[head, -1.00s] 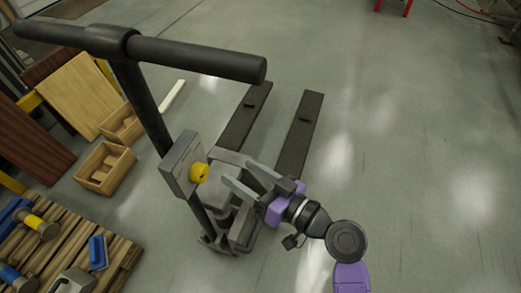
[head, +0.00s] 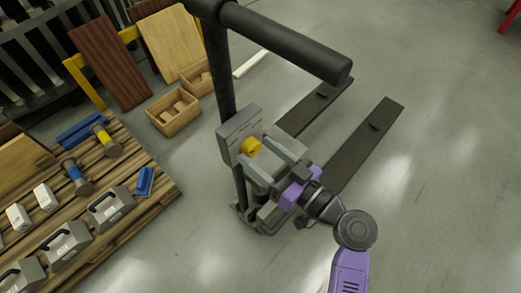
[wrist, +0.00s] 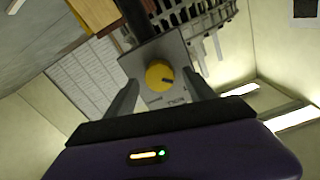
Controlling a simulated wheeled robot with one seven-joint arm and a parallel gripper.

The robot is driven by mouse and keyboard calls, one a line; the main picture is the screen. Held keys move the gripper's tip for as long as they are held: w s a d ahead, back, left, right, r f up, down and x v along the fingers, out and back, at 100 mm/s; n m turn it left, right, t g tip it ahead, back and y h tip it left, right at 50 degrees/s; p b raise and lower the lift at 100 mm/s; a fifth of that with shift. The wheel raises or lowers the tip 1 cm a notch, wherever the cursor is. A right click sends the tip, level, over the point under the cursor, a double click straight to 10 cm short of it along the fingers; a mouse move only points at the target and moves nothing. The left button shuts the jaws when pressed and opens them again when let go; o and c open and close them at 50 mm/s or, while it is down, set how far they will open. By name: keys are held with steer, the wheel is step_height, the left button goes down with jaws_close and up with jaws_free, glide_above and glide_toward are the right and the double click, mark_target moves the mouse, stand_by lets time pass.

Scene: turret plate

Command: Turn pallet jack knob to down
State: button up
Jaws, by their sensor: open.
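The pallet jack has a dark upright post with a long black handle (head: 285,40) and two dark forks on the floor. A grey control box (head: 234,136) is on the post. The round yellow knob (head: 251,147) is on the box face, and it also shows in the wrist view (wrist: 159,75) with a dark mark at its lower right. My gripper (head: 270,164) is open, with its grey fingers pointing at the box.
A wooden pallet (head: 125,200) with weights and dumbbells lies at the left. Wooden boxes (head: 173,112) and boards stand behind it. The pallet jack's fork (head: 365,150) lies behind my gripper.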

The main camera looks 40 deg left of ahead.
steer(key=shift+a, duration=0.25)
steer(key=shift+c, duration=0.2)
